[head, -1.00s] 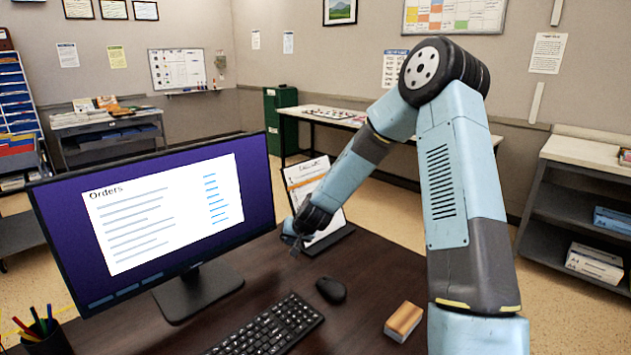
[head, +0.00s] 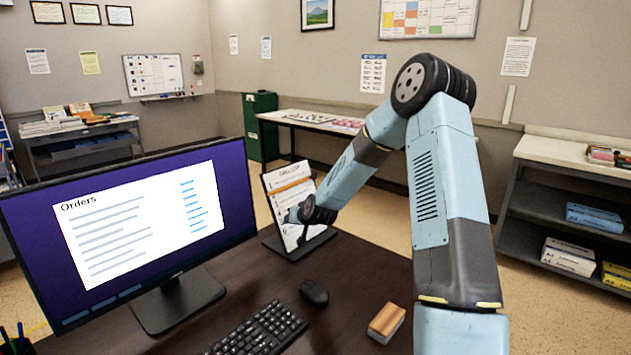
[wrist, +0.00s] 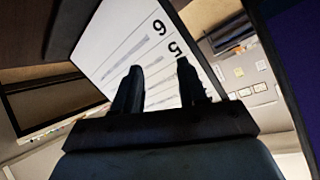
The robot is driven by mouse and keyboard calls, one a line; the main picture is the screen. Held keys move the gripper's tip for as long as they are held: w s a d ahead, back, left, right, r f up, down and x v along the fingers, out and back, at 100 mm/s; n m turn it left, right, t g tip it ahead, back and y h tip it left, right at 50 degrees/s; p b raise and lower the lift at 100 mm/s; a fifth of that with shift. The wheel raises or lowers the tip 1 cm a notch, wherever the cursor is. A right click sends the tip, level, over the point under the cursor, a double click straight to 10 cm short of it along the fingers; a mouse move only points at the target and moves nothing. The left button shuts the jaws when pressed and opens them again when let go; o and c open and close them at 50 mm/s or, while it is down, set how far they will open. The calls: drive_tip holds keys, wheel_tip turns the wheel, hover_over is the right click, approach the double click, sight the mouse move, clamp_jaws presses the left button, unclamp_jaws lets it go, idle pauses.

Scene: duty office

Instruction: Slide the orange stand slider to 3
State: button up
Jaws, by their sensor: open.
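The document stand (head: 299,248) stands on the desk right of the monitor, holding a white sheet (head: 286,204). Its orange slider (head: 291,186) lies as a slanted band across the upper part of the sheet. The numerals 6 and 5 show tilted on the sheet. The slider is not recognisable in the wrist view.
The monitor (head: 140,222) stands close to the left of the stand. The desk (head: 360,268) is bare right of the stand.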

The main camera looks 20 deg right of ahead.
drive_tip(key=shift+o, duration=0.8)
drive_tip(key=w+d+r+n+t, duration=0.1)
drive_tip(key=w+d+r+t, duration=0.1)
drive_tip(key=d, duration=0.4)
drive_tip(key=w+d+r+n+t+y, duration=0.1)
drive_tip(key=w+d+r+t, duration=0.1)
drive_tip(key=w+d+r, duration=0.1)
drive_tip(key=w+d, duration=0.1)
drive_tip(key=d, duration=0.1)
drive_tip(key=shift+w+d, duration=0.15)
drive_tip(key=shift+d, duration=0.2)
drive_tip(key=n+y, duration=0.6)
approach(316, 177)
drive_tip(key=x, duration=0.8)
drive_tip(key=shift+a, duration=0.2)
drive_tip(key=shift+c, duration=0.2)
clamp_jaws()
drive_tip(key=shift+d+f, duration=0.1)
